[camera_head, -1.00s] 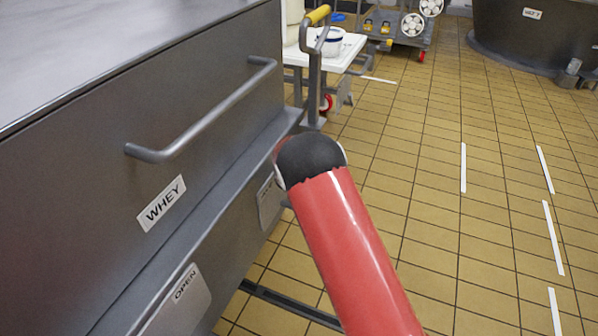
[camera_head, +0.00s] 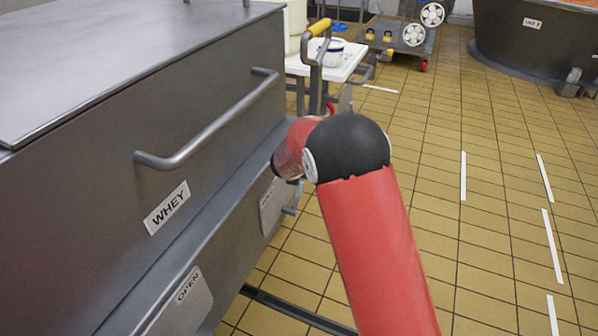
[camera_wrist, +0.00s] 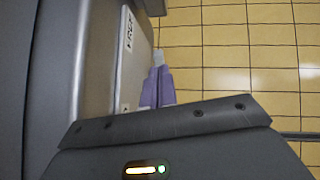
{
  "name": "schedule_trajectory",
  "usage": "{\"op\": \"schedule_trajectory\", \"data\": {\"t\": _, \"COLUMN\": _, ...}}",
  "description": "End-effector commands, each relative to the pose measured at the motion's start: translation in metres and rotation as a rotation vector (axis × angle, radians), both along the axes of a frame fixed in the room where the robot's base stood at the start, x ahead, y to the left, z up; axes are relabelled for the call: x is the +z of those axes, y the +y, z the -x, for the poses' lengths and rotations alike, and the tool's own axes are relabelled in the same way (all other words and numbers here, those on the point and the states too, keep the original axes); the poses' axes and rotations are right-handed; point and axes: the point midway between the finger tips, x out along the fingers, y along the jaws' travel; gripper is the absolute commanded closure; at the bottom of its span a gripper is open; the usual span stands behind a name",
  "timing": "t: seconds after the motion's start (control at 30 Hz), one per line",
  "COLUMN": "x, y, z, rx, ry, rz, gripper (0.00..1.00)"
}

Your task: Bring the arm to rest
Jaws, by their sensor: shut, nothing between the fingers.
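My red arm with its black joint shows in the middle of the head view, beside the steel WHEY vat (camera_head: 110,190). Past the joint, a short red link bends left toward the vat's side. My gripper is hidden in the head view. In the wrist view my gripper (camera_wrist: 159,60) shows as pale purple fingers with light tips, shut and empty. It appears over or near the tiled floor, just right of a steel panel with a label. I cannot tell its exact gap to the panel.
The vat's bar handle (camera_head: 210,125) juts out near my arm. A white table (camera_head: 335,62) and a grey cart (camera_head: 398,38) stand farther back. Another round vat (camera_head: 530,45) is at the back right. The tiled floor (camera_head: 490,230) on the right is clear, with white line marks.

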Motion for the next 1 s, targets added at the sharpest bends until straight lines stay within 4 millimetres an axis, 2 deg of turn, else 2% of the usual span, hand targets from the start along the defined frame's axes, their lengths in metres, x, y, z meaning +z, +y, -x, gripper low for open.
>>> {"op": "schedule_trajectory", "data": {"t": 0.27, "x": 0.004, "y": -0.003, "z": 0.000, "rx": -0.016, "ry": -0.004, "rz": -0.010, "gripper": 1.00}}
{"op": "schedule_trajectory", "data": {"t": 0.37, "x": 0.025, "y": -0.019, "z": 0.005, "rx": -0.107, "ry": -0.019, "rz": -0.069, "gripper": 1.00}}
{"op": "schedule_trajectory", "data": {"t": 0.47, "x": 0.063, "y": -0.051, "z": 0.019, "rx": -0.298, "ry": -0.048, "rz": -0.195, "gripper": 1.00}}
{"op": "schedule_trajectory", "data": {"t": 0.57, "x": 0.106, "y": -0.091, "z": 0.047, "rx": -0.551, "ry": -0.084, "rz": -0.367, "gripper": 1.00}}
{"op": "schedule_trajectory", "data": {"t": 0.7, "x": 0.154, "y": -0.141, "z": 0.100, "rx": -0.911, "ry": -0.131, "rz": -0.620, "gripper": 1.00}}
{"op": "schedule_trajectory", "data": {"t": 0.8, "x": 0.180, "y": -0.170, "z": 0.145, "rx": -1.157, "ry": -0.159, "rz": -0.799, "gripper": 1.00}}
{"op": "schedule_trajectory", "data": {"t": 0.87, "x": 0.191, "y": -0.184, "z": 0.174, "rx": -1.303, "ry": -0.173, "rz": -0.908, "gripper": 1.00}}
{"op": "schedule_trajectory", "data": {"t": 1.0, "x": 0.208, "y": -0.207, "z": 0.243, "rx": -1.634, "ry": -0.197, "rz": -1.157, "gripper": 1.00}}
